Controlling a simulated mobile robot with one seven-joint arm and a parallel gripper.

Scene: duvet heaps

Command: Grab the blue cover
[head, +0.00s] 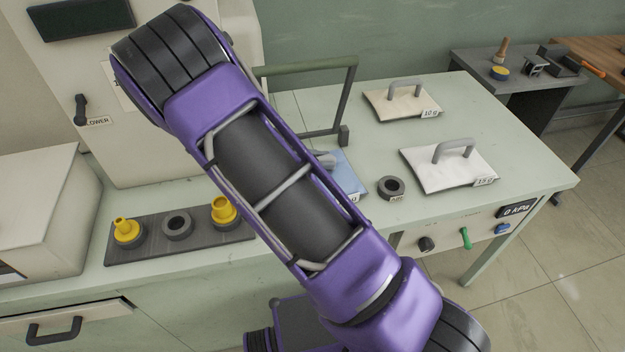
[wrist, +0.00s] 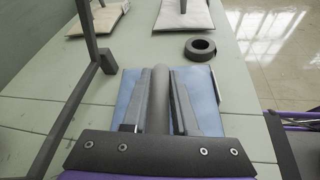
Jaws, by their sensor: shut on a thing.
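The blue cover (head: 347,178) is a flat light-blue pad lying on the pale green table, partly hidden behind my purple arm in the head view. In the wrist view the blue cover (wrist: 205,88) lies under my gripper (wrist: 162,100). A grey bar-like handle stands along its middle, and my two fingers are shut on it, one on each side. The head view hides most of my gripper behind the arm. I cannot tell any gap between the cover and the table.
A cream pad (head: 402,103) and a white pad (head: 449,168), both handled, lie behind and right. A dark ring (head: 391,188) sits beside the cover. A green-grey metal frame (head: 349,95) stands close by. A dark tray (head: 151,246) holds yellow-topped pieces.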

